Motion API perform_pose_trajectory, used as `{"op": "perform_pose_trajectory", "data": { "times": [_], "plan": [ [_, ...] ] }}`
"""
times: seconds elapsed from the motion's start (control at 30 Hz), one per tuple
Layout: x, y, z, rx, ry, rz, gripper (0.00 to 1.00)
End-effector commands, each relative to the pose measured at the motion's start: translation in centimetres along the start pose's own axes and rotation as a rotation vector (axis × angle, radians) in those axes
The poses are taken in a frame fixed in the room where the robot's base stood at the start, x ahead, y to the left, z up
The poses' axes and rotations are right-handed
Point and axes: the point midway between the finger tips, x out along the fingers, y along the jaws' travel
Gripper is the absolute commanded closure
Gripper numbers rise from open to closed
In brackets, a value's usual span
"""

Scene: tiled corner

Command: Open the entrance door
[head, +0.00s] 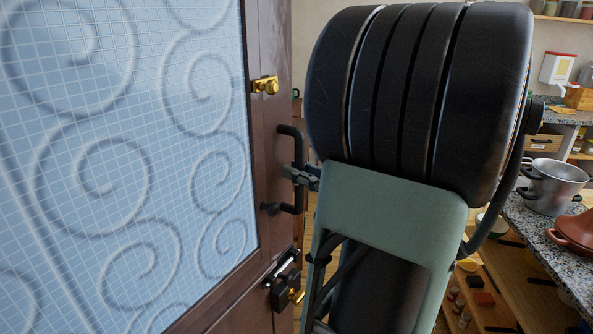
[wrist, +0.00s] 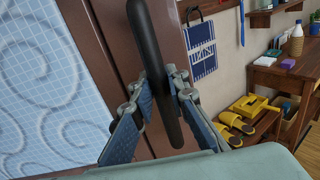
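The entrance door (head: 271,45) has a brown frame and a blue glass pane (head: 120,150) with spiral patterns. It fills the left of the head view and looks closed, though its edge is partly hidden by my arm. A black vertical bar handle (head: 298,150) is on its right side; it also shows in the wrist view (wrist: 155,60). My gripper (head: 300,175) is at the handle's middle. In the wrist view my gripper (wrist: 157,84) has its fingers apart, one on each side of the bar. A gap shows on the left; contact on the right is unclear.
A brass latch (head: 265,86) is above the handle and a dark lock box (head: 284,282) below it. On the right, a counter (head: 545,240) holds pots. The wrist view shows a hanging blue cloth (wrist: 201,50), a low shelf with yellow slippers (wrist: 238,122), and a wooden desk (wrist: 282,75).

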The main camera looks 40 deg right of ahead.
Motion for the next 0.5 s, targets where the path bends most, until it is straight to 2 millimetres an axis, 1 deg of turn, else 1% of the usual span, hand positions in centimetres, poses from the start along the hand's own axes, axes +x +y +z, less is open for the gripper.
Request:
{"op": "perform_pose_trajectory", "data": {
  "times": [0.03, 0.13, 0.4, 0.5],
  "plan": [
    [0.05, 0.09, -0.1, 0.001, 0.002, 0.003, 0.8],
    [0.05, 0.07, -0.06, 0.001, 0.001, 0.002, 0.69],
    [-0.01, 0.01, 0.0, 0.0, -0.001, 0.001, 0.69],
    [-0.57, -0.07, 0.01, -0.001, -0.001, -0.002, 0.69]
  ]
}}
